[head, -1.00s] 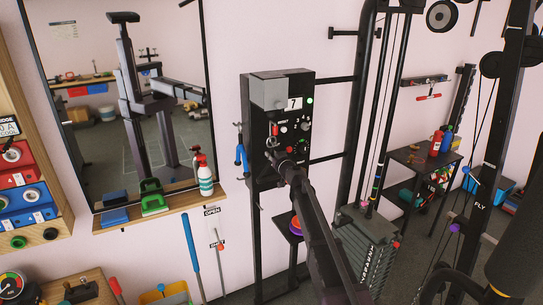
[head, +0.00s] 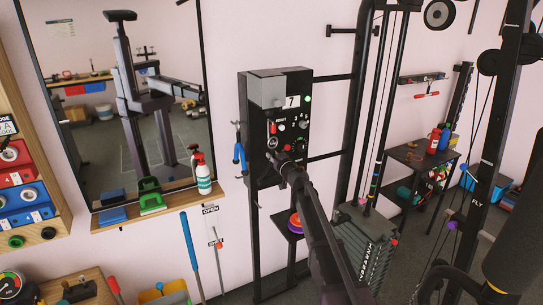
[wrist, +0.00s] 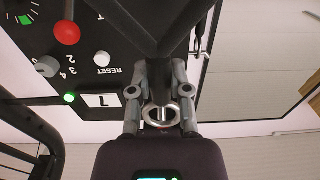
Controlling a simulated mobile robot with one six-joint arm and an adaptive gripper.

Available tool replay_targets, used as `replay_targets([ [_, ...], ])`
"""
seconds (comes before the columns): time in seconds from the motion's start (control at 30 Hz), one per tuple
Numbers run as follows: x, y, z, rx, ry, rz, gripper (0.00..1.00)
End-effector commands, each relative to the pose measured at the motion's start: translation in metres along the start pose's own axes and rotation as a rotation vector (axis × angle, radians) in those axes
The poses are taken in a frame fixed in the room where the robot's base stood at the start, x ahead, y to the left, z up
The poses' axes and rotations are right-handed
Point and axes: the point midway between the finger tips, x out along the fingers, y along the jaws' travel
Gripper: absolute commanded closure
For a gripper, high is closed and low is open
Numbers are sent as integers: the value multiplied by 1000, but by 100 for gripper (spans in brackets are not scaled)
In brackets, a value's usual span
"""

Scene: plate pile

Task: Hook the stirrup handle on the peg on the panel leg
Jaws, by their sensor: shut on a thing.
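My gripper (head: 276,160) is in front of the black control panel (head: 248,110), around its lower middle. In the wrist view my gripper (wrist: 160,75) is shut on the stirrup handle (wrist: 182,40). The handle's dark bars spread in a V beyond the fingertips, and a silver ring (wrist: 160,117) sits between the fingers. In the head view the handle is hard to make out against the dark panel. The black panel leg (head: 255,240) runs down from the panel to the floor. I cannot clearly make out a peg on it.
Blue-handled pliers (head: 239,153) hang at the panel's left side. A small shelf (head: 287,224) with coloured discs is right of the leg. A weight stack (head: 368,250) stands farther right. A wooden ledge (head: 115,218) with a spray bottle (head: 202,173) lies left under the mirror.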

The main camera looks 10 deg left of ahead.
Motion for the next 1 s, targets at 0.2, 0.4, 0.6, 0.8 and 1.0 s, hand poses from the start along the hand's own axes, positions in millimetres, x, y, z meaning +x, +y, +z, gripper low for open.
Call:
replay_targets([
  [0.2, -9, 0, 0, 0, 0, 0, 100],
  [0.4, -16, 0, 0, 0, 0, 0, 100],
  [0.6, -23, 0, 0, 0, 0, 0, 100],
  [0.8, -30, 0, 0, 0, 0, 0, 100],
  [1.0, -37, 0, 0, 0, 0, 0, 100],
])
